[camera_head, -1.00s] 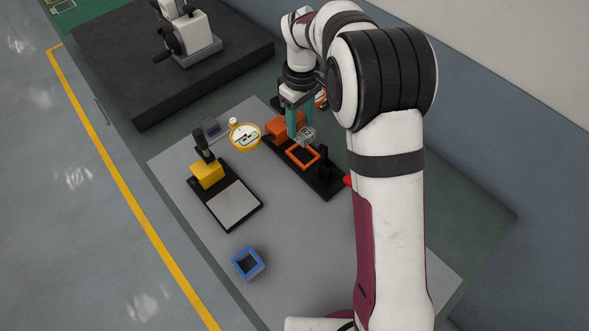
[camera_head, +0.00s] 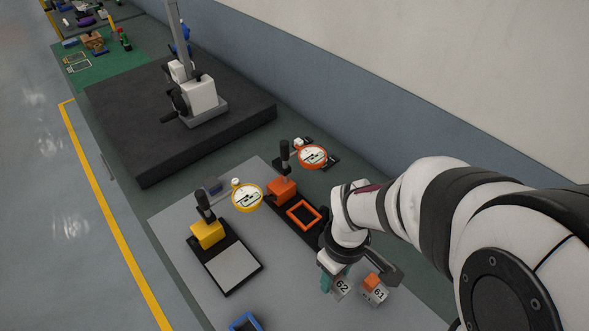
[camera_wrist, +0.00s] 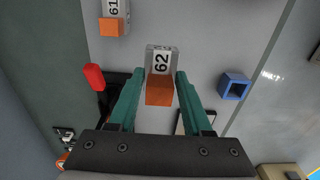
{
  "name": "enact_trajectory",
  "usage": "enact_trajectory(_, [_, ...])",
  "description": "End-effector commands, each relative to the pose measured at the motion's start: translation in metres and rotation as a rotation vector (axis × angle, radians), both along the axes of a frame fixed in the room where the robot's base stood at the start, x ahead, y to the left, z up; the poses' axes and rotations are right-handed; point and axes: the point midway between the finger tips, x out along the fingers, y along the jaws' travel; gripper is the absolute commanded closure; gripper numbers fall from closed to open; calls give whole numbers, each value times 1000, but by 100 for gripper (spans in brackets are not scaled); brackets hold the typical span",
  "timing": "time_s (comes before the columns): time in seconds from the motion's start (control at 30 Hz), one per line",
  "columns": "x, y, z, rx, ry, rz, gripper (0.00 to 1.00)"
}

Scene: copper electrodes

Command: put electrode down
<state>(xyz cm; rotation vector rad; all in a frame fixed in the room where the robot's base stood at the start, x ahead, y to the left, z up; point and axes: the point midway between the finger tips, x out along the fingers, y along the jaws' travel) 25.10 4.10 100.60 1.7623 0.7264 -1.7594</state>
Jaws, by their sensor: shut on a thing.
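The electrode marked 62 (camera_head: 343,288) has a grey labelled block and, in the wrist view (camera_wrist: 159,65), a copper-orange end. My gripper (camera_wrist: 157,80) has teal fingers closed on both sides of it. In the head view my gripper (camera_head: 333,285) is low over the grey table, at the right. Whether electrode 62 touches the table I cannot tell. A second electrode marked 61 (camera_head: 374,291) stands just right of it, orange end up, apart from it. It also shows at the top of the wrist view (camera_wrist: 113,12).
A black fixture with an orange frame (camera_head: 304,215) and orange block lies left of my arm. A yellow-block fixture with a pale plate (camera_head: 234,263) is further left. A blue square holder (camera_head: 245,322) is at the bottom edge; it also shows in the wrist view (camera_wrist: 234,87).

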Motion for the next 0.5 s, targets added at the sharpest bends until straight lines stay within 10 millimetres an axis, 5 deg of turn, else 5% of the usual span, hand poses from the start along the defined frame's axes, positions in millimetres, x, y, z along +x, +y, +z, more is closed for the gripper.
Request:
enact_trajectory(0.23, [4,69,-41,-1,4,8,100])
enact_trajectory(0.5, [6,89,-75,-2,6,1,100])
